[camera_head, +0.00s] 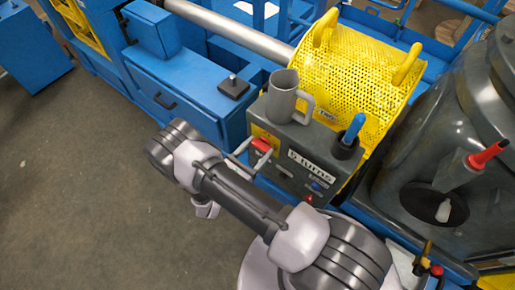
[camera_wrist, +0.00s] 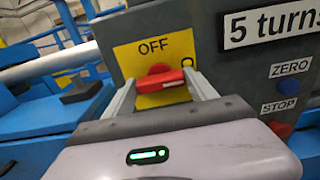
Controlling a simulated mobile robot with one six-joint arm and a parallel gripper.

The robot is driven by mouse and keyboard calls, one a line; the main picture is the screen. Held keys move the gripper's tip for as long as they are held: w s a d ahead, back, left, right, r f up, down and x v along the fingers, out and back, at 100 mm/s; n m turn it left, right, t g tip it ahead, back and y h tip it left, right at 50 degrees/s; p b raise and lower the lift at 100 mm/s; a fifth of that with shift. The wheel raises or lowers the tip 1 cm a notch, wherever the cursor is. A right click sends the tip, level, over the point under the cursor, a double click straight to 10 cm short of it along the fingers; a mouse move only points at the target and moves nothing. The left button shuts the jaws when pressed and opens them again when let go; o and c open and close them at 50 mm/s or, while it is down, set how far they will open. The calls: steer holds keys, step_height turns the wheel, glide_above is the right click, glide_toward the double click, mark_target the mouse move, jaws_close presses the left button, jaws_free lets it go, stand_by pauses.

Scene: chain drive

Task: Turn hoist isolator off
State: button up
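The hoist isolator is a red rotary handle (camera_wrist: 160,80) on a yellow plate (camera_wrist: 128,60) on the grey control box. Its grip lies about level across the plate in the wrist view. The word OFF stands above it, and a partly seen mark is at its upper right. In the head view the red handle (camera_head: 262,145) shows at the box's left side. My gripper (camera_wrist: 160,88) is open, with its two fingers on either side of the handle. The fingertips are close to the handle's ends; I cannot tell whether they touch.
The grey box (camera_head: 312,138) carries a "5 turns" label, a blue ZERO button (camera_wrist: 288,87) and a red STOP button (camera_wrist: 281,129). A grey mug (camera_head: 283,97) and a blue-handled part (camera_head: 354,130) stand on top. A yellow mesh guard (camera_head: 350,75) is behind. Floor at left is clear.

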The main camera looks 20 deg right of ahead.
steer(key=shift+c, duration=0.9)
steer(key=n+b, duration=0.1)
steer(key=n, duration=0.7)
steer(key=shift+n+b, duration=0.3)
steer(key=shift+b, duration=0.1)
steer(key=n, duration=0.4)
steer(key=shift+w+f, duration=0.1)
steer(key=n, duration=0.5)
steer(key=shift+b, duration=0.3)
steer(key=shift+n, duration=0.3)
steer(key=o, duration=1.4)
steer(key=shift+a, duration=0.1)
steer(key=shift+c, duration=0.2)
